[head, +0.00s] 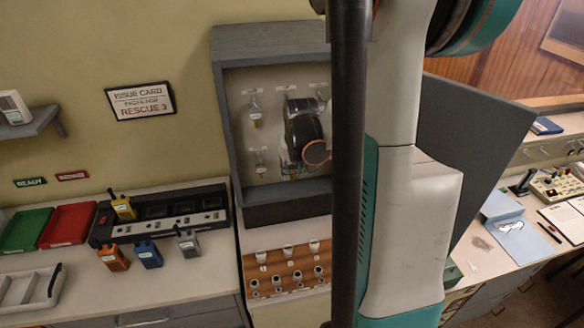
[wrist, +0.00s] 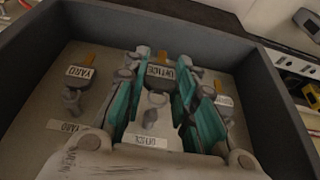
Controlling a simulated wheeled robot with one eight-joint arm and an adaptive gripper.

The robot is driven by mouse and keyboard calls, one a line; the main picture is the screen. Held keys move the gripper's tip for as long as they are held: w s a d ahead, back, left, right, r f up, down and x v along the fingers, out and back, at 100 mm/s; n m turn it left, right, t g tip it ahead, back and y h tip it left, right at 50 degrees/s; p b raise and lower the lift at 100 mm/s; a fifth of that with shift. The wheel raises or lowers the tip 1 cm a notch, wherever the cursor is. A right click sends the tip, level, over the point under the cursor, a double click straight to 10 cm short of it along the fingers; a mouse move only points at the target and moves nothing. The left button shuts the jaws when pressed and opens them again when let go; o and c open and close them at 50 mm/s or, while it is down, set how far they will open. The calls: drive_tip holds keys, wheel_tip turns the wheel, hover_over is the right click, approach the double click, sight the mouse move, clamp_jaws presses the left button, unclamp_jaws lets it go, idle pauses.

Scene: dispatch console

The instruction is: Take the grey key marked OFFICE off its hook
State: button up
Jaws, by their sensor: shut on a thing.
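The OFFICE key (wrist: 158,73) has a dark grey head with a white label and a short brass-coloured end. In the wrist view it is between the teal-padded fingers of my gripper (wrist: 161,88), which is shut on it. Its hook (wrist: 150,116) and the OFFICE name plate (wrist: 137,141) are just below it in the picture. I cannot tell whether the key still hangs on the hook. In the head view my gripper (head: 291,166) is inside the key cabinet (head: 224,130), and my wrist hides the key.
The YARD key (wrist: 80,73) hangs to the left in the wrist view, and another key (wrist: 224,101) is close on the right. The cabinet's raised sides (wrist: 265,100) surround the keys. Several radios (head: 148,254) and trays (head: 68,225) stand on the counter below left.

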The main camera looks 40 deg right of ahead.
drive_tip(key=shift+s, duration=0.1)
drive_tip(key=shift+s+a+r+p, duration=0.25)
drive_tip(key=shift+s+a+r, duration=0.15)
drive_tip(key=shift+s, duration=0.3)
drive_tip(key=shift+s+a+r+p, duration=0.25)
drive_tip(key=shift+s+a, duration=0.25)
drive_tip(key=shift+s, duration=0.15)
drive_tip(key=shift+s+a+r+p, duration=0.25)
drive_tip(key=shift+s+a+r, duration=0.15)
drive_tip(key=shift+s, duration=0.3)
